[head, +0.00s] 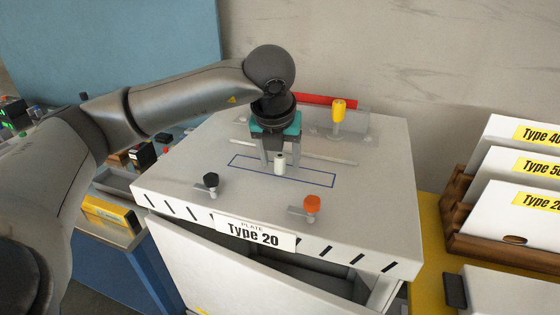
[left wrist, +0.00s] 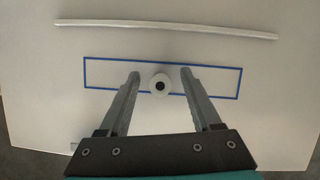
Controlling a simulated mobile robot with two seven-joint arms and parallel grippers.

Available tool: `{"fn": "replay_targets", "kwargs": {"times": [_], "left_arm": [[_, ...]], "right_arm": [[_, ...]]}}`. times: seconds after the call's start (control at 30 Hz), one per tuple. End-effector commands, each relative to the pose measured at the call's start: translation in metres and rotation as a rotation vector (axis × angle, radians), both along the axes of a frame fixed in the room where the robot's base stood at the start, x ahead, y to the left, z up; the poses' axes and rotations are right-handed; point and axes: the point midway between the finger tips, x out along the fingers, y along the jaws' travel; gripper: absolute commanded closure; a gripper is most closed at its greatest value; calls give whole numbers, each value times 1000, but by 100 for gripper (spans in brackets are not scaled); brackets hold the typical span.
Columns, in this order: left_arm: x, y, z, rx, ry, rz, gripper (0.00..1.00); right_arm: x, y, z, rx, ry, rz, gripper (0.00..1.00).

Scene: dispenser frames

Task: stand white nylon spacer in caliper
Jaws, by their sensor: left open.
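The white nylon spacer (head: 280,163) stands upright on the white top of the Type 20 cabinet, inside a blue outlined rectangle. In the left wrist view the spacer (left wrist: 160,82) shows as a white ring with a dark centre hole. My left gripper (head: 279,158) points down over it and is open. In the left wrist view its fingers (left wrist: 160,73) are on either side of the spacer, with a gap on each side. I cannot pick out a caliper for certain. My right gripper is not in view.
A thin white bar (left wrist: 180,28) lies behind the rectangle. Labelled white plates stand in a wooden rack (head: 455,195) at right.

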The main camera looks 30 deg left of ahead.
Motion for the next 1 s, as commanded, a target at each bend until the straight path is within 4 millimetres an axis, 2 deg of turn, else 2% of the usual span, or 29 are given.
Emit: {"fn": "replay_targets", "kwargs": {"times": [0.2, 0.77, 1.0], "left_arm": [[0, 0, -1, 0, 0, -1, 37], [0, 0, 0, 0, 0, -1, 100], [0, 0, 0, 0, 0, -1, 100]], "right_arm": [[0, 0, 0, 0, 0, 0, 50], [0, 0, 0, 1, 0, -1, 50], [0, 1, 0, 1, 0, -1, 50]]}}
